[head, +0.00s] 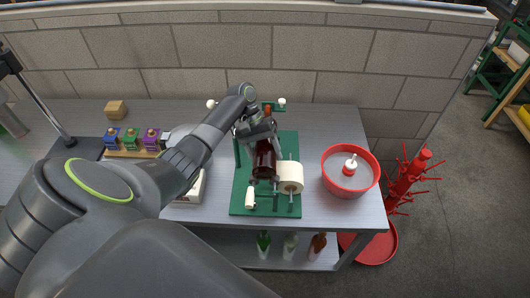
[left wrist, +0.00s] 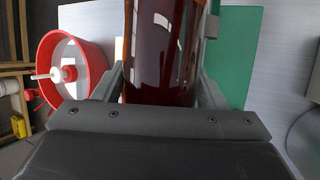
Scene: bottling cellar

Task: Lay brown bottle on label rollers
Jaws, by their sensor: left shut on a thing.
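The brown bottle (head: 264,158) is in my left gripper (head: 257,130), over the green label roller stand (head: 240,189) on the bench. My left gripper is shut on it. In the left wrist view the bottle (left wrist: 165,45) fills the space between the fingers, its surface glossy dark red-brown. The stand carries a white label roll (head: 290,177) and a small white roller (head: 250,196). I cannot tell whether the bottle touches the rollers, as the gripper and label roll hide parts of it. My right gripper is in neither view.
A red-rimmed bowl (head: 350,172) with a white and red spout stands right of the stand. Small blue, green and purple blocks (head: 132,140) and a wooden block (head: 115,109) are at left. Several bottles (head: 290,245) stand on the lower shelf. A red bottle tree (head: 405,175) stands on the floor.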

